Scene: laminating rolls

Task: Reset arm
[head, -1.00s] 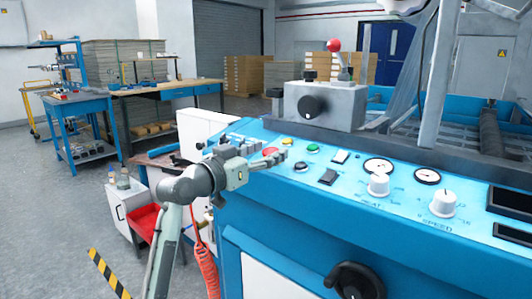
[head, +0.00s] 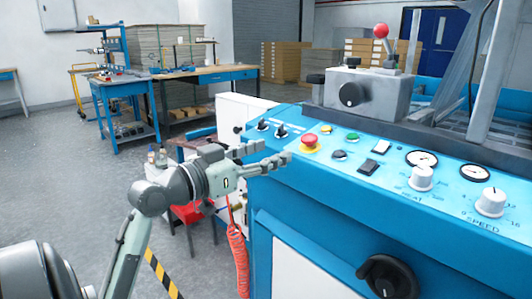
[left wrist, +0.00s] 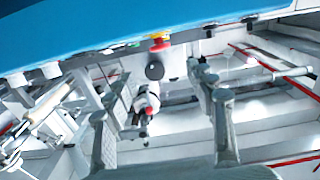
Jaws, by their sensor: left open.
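My left gripper (head: 268,156) is in front of the left end of the blue machine's control panel (head: 350,150) in the head view. Its two fingers are apart and nothing is between them. In the left wrist view the open fingers (left wrist: 160,100) point up toward the blue panel edge (left wrist: 150,25). A red emergency button (head: 310,141) on the panel lies just right of the fingertips in the head view. I cannot tell whether the fingers touch the panel. My right gripper is not in view.
The panel carries white dials (head: 421,177), gauges and a grey box with a red-knobbed lever (head: 381,32). A black handle (head: 387,277) sits on the machine's front. A coiled red hose (head: 238,258) hangs below my left gripper. Open grey floor (head: 60,200) lies to the left.

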